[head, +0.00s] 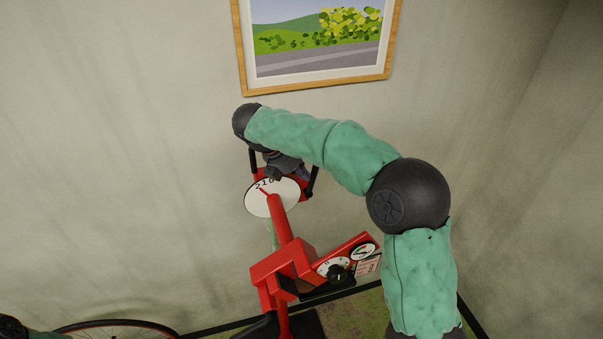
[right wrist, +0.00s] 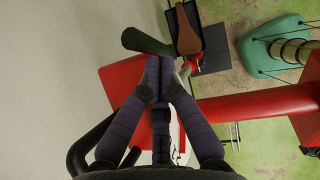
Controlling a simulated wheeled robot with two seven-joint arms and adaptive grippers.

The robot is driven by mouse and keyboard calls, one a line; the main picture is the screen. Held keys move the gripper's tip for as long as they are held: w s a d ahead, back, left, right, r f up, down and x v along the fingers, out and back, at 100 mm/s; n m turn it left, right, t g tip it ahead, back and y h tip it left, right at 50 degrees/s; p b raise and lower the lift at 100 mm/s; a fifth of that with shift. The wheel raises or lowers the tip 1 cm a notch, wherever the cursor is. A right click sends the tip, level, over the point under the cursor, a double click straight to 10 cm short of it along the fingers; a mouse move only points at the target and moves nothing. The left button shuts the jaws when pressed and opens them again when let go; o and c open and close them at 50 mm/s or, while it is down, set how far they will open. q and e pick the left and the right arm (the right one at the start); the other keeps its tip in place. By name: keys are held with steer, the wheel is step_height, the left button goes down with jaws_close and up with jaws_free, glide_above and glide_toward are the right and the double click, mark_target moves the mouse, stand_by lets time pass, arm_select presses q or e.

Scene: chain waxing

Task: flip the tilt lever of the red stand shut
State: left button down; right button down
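The red stand (head: 282,225) rises from the floor, with a round white dial marked 210 (head: 260,203) at its top. Dark bars stand either side of the red head behind the dial; I cannot tell for sure which part is the tilt lever. My right gripper (head: 277,172) reaches over the head, just behind the dial. In the right wrist view its fingertips (right wrist: 159,72) are close together over a red plate (right wrist: 118,82), with nothing visible between them. A dark bar with a rounded end (right wrist: 146,42) lies just beyond the tips; contact is unclear. My left gripper is out of view.
Lower on the stand are a red block (head: 283,263), small dials (head: 333,266) and a black knob (head: 338,273). A wheel (head: 115,328) shows at bottom left. A framed picture (head: 318,85) hangs above. The right wrist view shows a green object with a coil (right wrist: 290,47).

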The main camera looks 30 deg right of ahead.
steer(key=shift+s+d+r+y+p, duration=0.15)
steer(key=shift+d+y+p, duration=0.2)
steer(key=shift+d+y, duration=0.15)
steer(key=shift+s+d+r+t+y+p, duration=0.1)
steer(key=shift+d+t+y+p, duration=0.05)
steer(key=shift+d+y+p, duration=0.25)
steer(key=shift+s+d+r+t+y+p, duration=0.15)
steer(key=shift+d+y+p, duration=0.1)
steer(key=shift+d+y, duration=0.2)
steer(key=s+d+f+m+t+y+b, duration=0.1)
steer(key=s+d+f+t+y+b, duration=0.1)
steer(key=d+f+y+b, duration=0.6)
steer(key=shift+d+f+t+y+b, duration=0.15)
steer(key=shift+f+t+y+b, duration=0.45)
steer(key=shift+y+b, duration=1.65)
steer(key=shift+h, duration=0.3)
steer(key=shift+w, duration=0.1)
